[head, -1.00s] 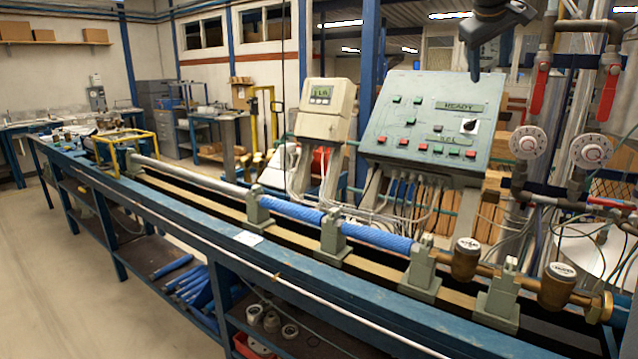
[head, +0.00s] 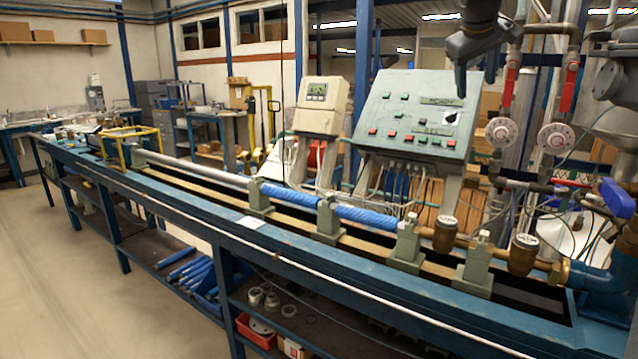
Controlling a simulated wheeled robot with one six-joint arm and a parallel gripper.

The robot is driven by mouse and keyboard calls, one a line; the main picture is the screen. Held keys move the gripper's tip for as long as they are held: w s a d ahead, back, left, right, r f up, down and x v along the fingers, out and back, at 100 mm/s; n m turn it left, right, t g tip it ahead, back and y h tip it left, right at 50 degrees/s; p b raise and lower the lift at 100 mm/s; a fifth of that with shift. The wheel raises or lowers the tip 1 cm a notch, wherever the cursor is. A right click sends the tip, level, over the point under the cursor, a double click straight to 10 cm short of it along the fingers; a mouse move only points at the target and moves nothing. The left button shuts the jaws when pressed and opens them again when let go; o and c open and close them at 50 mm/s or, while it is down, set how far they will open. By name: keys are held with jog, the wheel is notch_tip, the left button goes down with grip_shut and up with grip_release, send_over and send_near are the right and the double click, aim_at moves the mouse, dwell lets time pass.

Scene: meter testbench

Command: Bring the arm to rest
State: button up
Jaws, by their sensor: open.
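My gripper (head: 476,80) hangs at the top right of the head view, in front of the right edge of the grey-green control panel (head: 373,108). Its dark fingers point down and stand apart, with nothing seen between them. It is clear of the bench and apart from the pipes. The upper part of my arm is cut off by the top edge of the picture.
The long blue test bench (head: 150,193) carries a pipe run with blue sections (head: 290,198) and brass meters (head: 445,235). Red-handled valves (head: 508,88) and round gauges (head: 502,132) stand right of my gripper. A blue lever (head: 616,198) is at the right edge. Floor (head: 60,290) at left is clear.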

jog(key=s+a+f+g+y+b, duration=0.15)
jog(key=s+a+f, duration=0.25)
jog(key=f, duration=0.6)
jog(key=s+a+f+g+y+b, duration=0.1)
jog(key=s+a+f+b, duration=0.15)
jog(key=f, duration=0.65)
jog(key=s+a+f+g+y+b, duration=0.1)
jog(key=s+a+f, duration=0.35)
jog(key=f, duration=0.55)
jog(key=s+a+f+m+g+b, duration=0.1)
jog(key=s+a+f, duration=0.3)
jog(key=s+f, duration=0.7)
jog(key=s+a+f+m+g+y+b, duration=0.1)
jog(key=s+a+f+g+b, duration=0.2)
jog(key=s+f, duration=0.8)
jog(key=s, duration=0.3)
jog(key=shift+s+a+f, duration=0.3)
jog(key=shift+a+f, duration=0.1)
